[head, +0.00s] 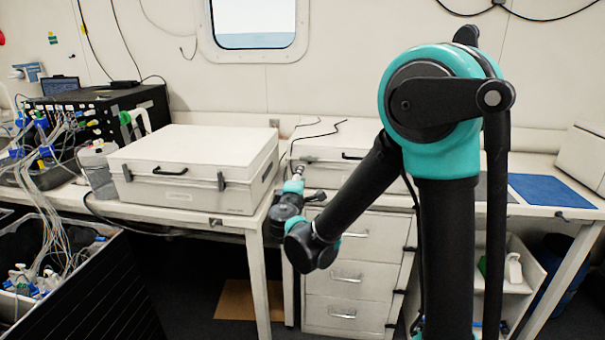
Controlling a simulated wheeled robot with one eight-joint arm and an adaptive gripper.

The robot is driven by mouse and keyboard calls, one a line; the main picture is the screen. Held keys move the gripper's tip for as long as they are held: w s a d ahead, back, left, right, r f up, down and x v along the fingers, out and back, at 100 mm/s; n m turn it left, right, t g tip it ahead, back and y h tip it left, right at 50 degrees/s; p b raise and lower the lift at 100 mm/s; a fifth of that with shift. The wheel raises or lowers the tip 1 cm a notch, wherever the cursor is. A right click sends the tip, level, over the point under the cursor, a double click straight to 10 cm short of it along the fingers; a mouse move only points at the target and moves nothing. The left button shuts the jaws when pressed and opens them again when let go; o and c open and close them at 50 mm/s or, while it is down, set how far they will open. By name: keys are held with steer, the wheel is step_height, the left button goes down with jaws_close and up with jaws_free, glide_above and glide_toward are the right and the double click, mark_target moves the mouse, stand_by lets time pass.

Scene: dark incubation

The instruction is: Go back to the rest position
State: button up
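My arm rises at the right of the head view and folds down to the left, with black links and teal joints. Its far end, around my gripper (298,172), is small and points up and away, in front of the gap between two white cases. The fingers are too small to tell whether they are open or shut, and I see nothing clearly held there. A closed white case (195,165) with dark latches stands on the left bench, to the left of my gripper. I cannot tell whether my gripper touches anything.
A second white case (345,150) lies partly behind my arm. White drawers (345,280) stand below the bench. A black rack (110,110) and tangled tubes (40,165) fill the left. A blue mat (555,190) lies on the right bench. A dark panel (85,300) leans at the lower left.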

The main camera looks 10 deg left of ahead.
steer(key=shift+s, duration=0.15)
steer(key=s+d+f+m+g+h, duration=0.25)
steer(key=d+f+m+g, duration=0.2)
steer(key=d, duration=0.85)
steer(key=s+d+f+m+g+h, duration=0.2)
steer(key=s+d+f+m+g, duration=0.3)
steer(key=d, duration=0.8)
steer(key=s+d+f+m+g+y, duration=0.2)
steer(key=s+f+m, duration=0.2)
steer(key=s, duration=0.4)
steer(key=s+d+f+m+g+y, duration=0.2)
steer(key=s+f, duration=0.4)
steer(key=s, duration=0.3)
steer(key=shift+s+f+m+y, duration=0.2)
steer(key=shift+m+y, duration=0.35)
steer(key=shift+m, duration=0.6)
steer(key=shift+w+d, duration=0.1)
steer(key=shift+d, duration=0.05)
